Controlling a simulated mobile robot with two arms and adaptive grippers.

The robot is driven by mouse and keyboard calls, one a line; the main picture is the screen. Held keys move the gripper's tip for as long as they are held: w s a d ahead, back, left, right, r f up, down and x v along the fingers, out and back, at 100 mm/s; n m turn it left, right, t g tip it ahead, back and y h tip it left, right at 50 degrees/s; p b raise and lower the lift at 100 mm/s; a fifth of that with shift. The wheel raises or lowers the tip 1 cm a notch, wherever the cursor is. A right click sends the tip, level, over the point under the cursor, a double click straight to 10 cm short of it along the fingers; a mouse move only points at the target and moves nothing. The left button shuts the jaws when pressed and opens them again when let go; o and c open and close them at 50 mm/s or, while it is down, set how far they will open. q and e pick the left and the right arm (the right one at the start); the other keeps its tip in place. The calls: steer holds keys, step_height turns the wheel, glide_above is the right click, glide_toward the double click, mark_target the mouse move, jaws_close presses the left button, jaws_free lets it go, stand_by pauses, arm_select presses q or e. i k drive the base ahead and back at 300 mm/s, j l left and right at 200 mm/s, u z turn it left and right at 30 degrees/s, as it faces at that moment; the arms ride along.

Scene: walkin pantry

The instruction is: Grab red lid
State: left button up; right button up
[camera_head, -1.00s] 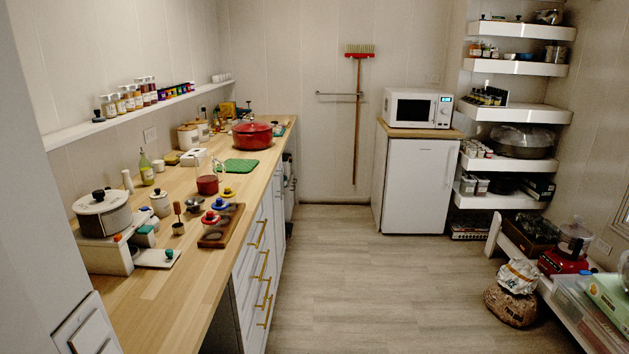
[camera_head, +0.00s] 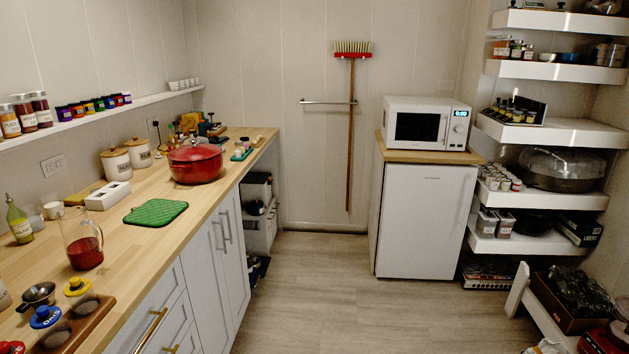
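A large red pot (camera_head: 196,170) stands at the far part of the wooden counter, with a red lid (camera_head: 194,151) on top. A smaller red lid-like piece (camera_head: 12,347) is cut off at the bottom left corner, beside the wooden board. The task's words do not tell me which of these is meant. Neither of my grippers is in view.
On the counter (camera_head: 165,190) are a green mat (camera_head: 156,212), a glass jug with red contents (camera_head: 84,247), a white box (camera_head: 108,196), blue (camera_head: 45,316) and yellow (camera_head: 77,286) pieces, and a wooden board (camera_head: 83,325). Floor (camera_head: 370,305) beside the counter is clear.

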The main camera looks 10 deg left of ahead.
mark_target(194, 151)
steer(key=i+u, duration=0.1)
steer(key=i, duration=0.95)
steer(key=i+l+u, duration=0.15)
steer(key=i, duration=0.9)
